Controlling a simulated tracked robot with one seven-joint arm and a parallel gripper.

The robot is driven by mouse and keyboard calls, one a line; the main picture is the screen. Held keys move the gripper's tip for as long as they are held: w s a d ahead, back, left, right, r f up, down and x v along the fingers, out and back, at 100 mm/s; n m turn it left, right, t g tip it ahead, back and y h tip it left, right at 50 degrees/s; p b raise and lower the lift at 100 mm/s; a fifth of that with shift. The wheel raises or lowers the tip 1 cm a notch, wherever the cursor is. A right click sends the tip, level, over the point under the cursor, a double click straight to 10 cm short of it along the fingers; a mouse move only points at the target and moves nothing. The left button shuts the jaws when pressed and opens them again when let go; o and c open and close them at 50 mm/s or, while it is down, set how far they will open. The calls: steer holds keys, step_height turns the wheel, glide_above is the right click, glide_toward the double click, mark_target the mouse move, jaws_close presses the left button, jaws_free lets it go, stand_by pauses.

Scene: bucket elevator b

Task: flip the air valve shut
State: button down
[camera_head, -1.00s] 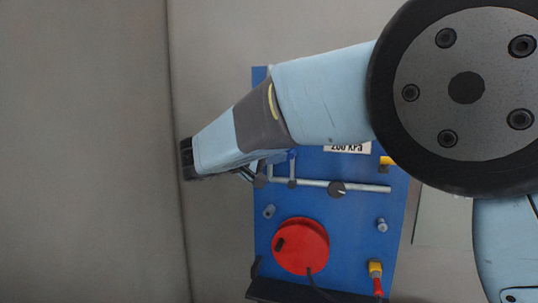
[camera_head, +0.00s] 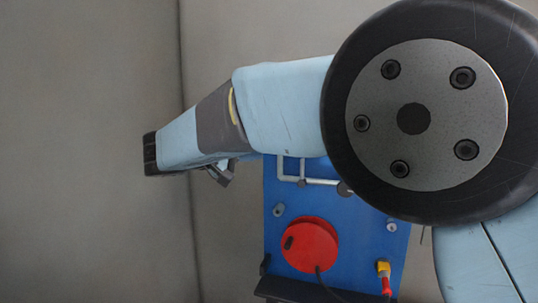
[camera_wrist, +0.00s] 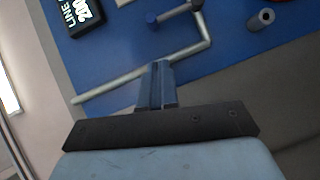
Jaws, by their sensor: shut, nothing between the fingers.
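My gripper (camera_wrist: 160,68) shows in the wrist view with its fingers shut together and empty. Its tips overlap a grey pipe (camera_wrist: 190,52) on the blue panel (camera_wrist: 115,58); I cannot tell whether they touch it. A dark lever-like fitting (camera_wrist: 172,14) joins the pipe near the top of this view. I cannot tell for sure which fitting is the air valve.
In the head view, a red round reel (camera_head: 310,245) with a dark cable, a yellow and red fitting (camera_head: 384,272) and a dark ledge (camera_head: 305,290) lie low on the panel. A "LINE 200" label (camera_wrist: 78,14) shows in the wrist view. Left of the panel is bare wall.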

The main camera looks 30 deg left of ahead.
steer(key=shift+v, duration=1.85)
steer(key=shift+s, duration=0.1)
